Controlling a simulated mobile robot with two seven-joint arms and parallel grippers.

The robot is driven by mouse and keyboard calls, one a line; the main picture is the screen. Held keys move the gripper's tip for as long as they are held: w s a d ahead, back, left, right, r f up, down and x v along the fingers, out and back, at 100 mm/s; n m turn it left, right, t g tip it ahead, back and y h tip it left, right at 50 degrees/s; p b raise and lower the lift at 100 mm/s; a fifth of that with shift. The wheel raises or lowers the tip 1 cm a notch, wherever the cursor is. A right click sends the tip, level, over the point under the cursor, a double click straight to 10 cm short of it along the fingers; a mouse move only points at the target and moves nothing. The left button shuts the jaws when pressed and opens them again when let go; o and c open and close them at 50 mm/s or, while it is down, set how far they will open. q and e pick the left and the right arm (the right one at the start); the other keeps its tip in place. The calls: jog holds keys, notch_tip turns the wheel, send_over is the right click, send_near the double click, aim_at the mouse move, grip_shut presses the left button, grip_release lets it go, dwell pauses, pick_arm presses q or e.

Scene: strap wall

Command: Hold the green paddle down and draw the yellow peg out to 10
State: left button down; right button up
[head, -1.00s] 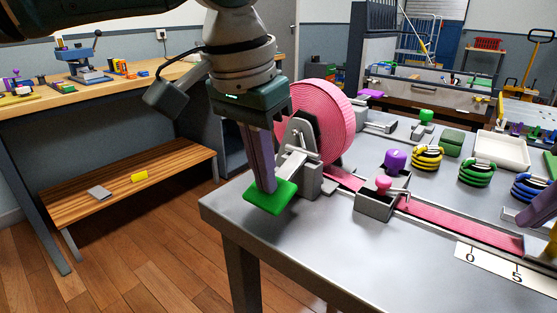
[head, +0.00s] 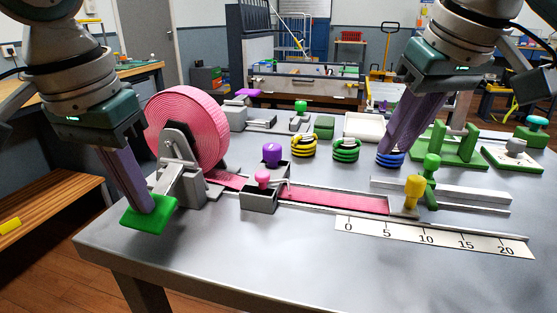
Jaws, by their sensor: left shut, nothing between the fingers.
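The green paddle (head: 149,215) is at the table's front left corner, below the pink strap reel. My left gripper (head: 147,208) is shut and its tips rest on the paddle; I cannot tell how hard it presses. The yellow peg (head: 413,189) stands upright on a grey slider at the right end of the pink strap (head: 335,198). The scale (head: 430,236) runs 0 to 20 in front; the peg stands roughly between 5 and 10. My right gripper (head: 388,152) is behind and above the peg, apart from it, in front of blue rings. Its opening is unclear.
The pink reel (head: 188,128) stands beside my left gripper. A pink knob (head: 262,178) and a purple knob (head: 272,153) stand near the strap's left end. A green post (head: 431,167) stands close behind the yellow peg. The table front is clear.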

aim_at(419, 179)
jog(key=shift+o, duration=1.4)
jog(key=shift+s+d+r, duration=0.1)
jog(key=shift+d+r, duration=0.05)
jog(key=shift+d, duration=0.1)
jog(key=shift+o, duration=1.4)
jog(key=s+d+r+n+y, duration=0.1)
jog(key=s+d+r+n, duration=0.1)
jog(key=s+d+r, duration=0.2)
jog(key=shift+s+d+r+n, duration=0.3)
jog(key=shift+d+r+n, duration=0.1)
jog(key=shift+d+r, duration=0.1)
jog(key=x, duration=1.1)
jog(key=shift+s+f, duration=0.25)
jog(key=shift+f, duration=0.05)
grip_shut()
